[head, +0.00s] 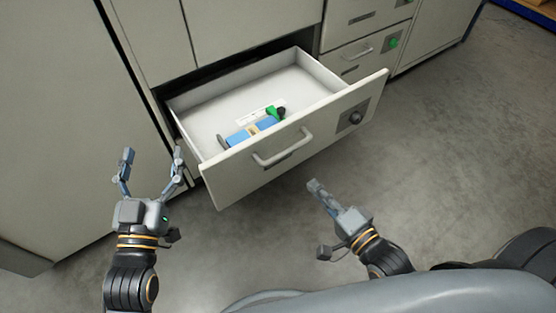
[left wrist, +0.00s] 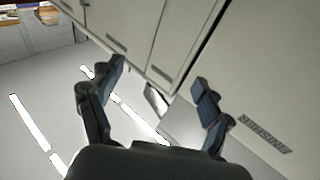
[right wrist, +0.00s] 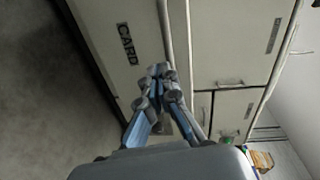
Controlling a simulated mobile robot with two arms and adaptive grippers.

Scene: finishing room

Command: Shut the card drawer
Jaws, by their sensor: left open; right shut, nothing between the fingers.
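The card drawer (head: 228,178) stands pulled out of the grey cabinet in the head view, with its inside showing. Its front has a bar handle (head: 283,150) and a dark round knob at the right. A panel with a CARD label (right wrist: 128,43) shows in the right wrist view. My left gripper (head: 152,158) is open and empty, left of the drawer's near left corner. My right gripper (head: 315,187) is shut and empty, in front of the drawer front, below and right of the handle. It also shows closed in the right wrist view (right wrist: 160,72).
Blue items (head: 240,137), a green and black item (head: 275,112) and a white piece lie in the drawer. Closed cabinet drawers (head: 358,50) with a green knob stand to the right. A tall cabinet panel (head: 50,130) is at the left. The floor (head: 440,150) at right is clear.

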